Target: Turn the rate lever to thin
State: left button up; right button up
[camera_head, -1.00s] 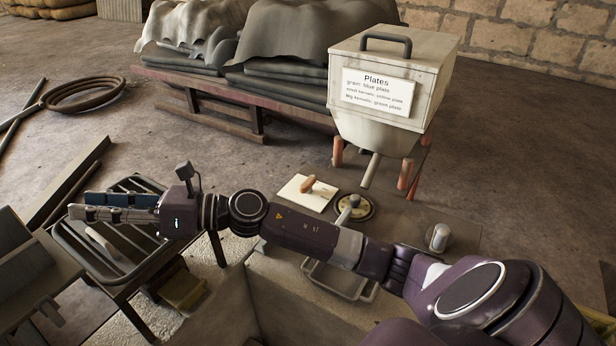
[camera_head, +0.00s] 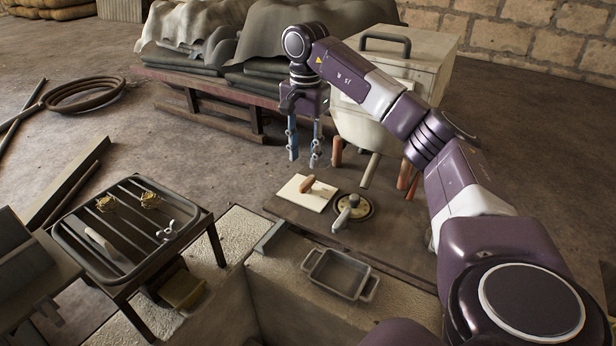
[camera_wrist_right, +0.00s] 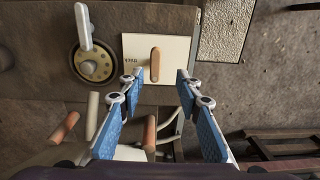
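A grey lever (camera_head: 347,211) sits on a round yellowish dial (camera_head: 366,208) on the dark bench top. To its left is a white plate (camera_head: 290,191) with a brown wooden handle (camera_head: 307,183). I cannot read which one is marked as the rate lever or where thin is. My right gripper (camera_head: 304,158) points down, open and empty, above and behind the white plate. In the right wrist view the wooden handle (camera_wrist_right: 155,64) appears between the open fingertips (camera_wrist_right: 160,78), and the grey lever (camera_wrist_right: 84,27) stands to the left. My left gripper is not in view.
A hopper (camera_head: 362,128) on reddish legs stands behind the bench, partly hidden by my right arm. A metal tray (camera_head: 341,273) lies in front. A slatted rack (camera_head: 105,262) at left holds small parts, including a wing nut (camera_head: 166,230).

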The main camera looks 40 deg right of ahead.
aim_at(307, 181)
jog(key=shift+s+d, duration=0.25)
jog(key=shift+d, duration=0.1)
jog(key=shift+f, duration=0.25)
notch_tip(307, 181, down, 7)
jog(key=shift+p, duration=0.8)
jog(key=shift+c, duration=0.3)
grip_shut()
